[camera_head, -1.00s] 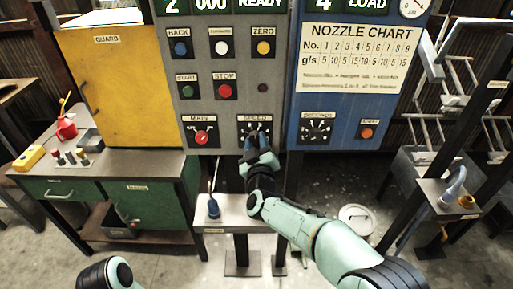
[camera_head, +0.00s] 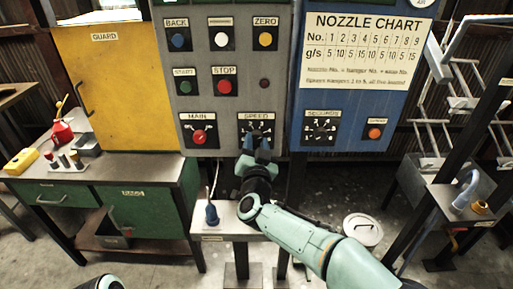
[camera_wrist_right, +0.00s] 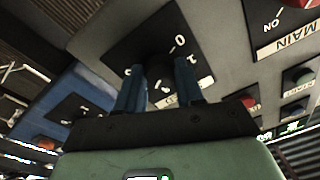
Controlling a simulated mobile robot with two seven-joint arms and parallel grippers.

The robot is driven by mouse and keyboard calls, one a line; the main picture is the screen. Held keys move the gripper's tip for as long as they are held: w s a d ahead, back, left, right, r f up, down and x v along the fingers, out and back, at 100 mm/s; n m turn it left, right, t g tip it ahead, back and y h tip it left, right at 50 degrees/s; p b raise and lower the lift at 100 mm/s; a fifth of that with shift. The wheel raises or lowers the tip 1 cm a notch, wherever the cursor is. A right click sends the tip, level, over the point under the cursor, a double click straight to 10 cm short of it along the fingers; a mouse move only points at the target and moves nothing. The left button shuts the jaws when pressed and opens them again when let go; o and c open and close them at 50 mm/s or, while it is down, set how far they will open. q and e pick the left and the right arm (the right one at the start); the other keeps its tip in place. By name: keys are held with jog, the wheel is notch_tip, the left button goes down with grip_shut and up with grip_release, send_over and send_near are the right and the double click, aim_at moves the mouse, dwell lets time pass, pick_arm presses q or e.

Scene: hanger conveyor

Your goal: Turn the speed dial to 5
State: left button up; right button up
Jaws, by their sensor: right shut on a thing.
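The speed dial (camera_head: 256,128) is a black plate with white marks under a "SPEED" label, low on the grey control panel. My right gripper (camera_head: 257,147) reaches it from below, its blue fingers up against the dial. In the right wrist view, the two fingers of the gripper (camera_wrist_right: 158,88) are shut on the dark knob of the speed dial (camera_wrist_right: 155,64), one on each side. A "0" mark shows beside the knob. The fingers hide much of the dial, and I cannot read which number it points to. My left gripper is not in view.
The red main switch (camera_head: 199,136) is left of the speed dial. The seconds dial (camera_head: 320,129) is to the right on the blue panel. Start and stop (camera_head: 224,86) buttons sit above. A small stand with a blue-handled tool (camera_head: 211,213) is below.

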jog(key=m+h+b, duration=0.1)
jog(key=m+b, duration=0.1)
jog(key=m, duration=0.4)
jog(key=shift+a+f, duration=0.1)
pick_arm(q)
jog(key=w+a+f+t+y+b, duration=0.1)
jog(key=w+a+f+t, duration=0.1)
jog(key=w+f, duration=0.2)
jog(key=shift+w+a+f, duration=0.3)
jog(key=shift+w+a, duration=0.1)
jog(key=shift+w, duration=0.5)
pick_arm(e)
jog(key=m, duration=0.5)
jog(key=shift+m+h, duration=0.3)
jog(key=shift+h, duration=0.1)
pick_arm(q)
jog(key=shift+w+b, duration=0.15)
jog(key=shift+b, duration=0.15)
pick_arm(e)
jog(key=shift+a+r+m, duration=0.1)
jog(key=shift+r+m, duration=0.1)
jog(key=shift+m, duration=0.1)
jog(key=o, duration=1)
jog(key=shift+o, duration=0.2)
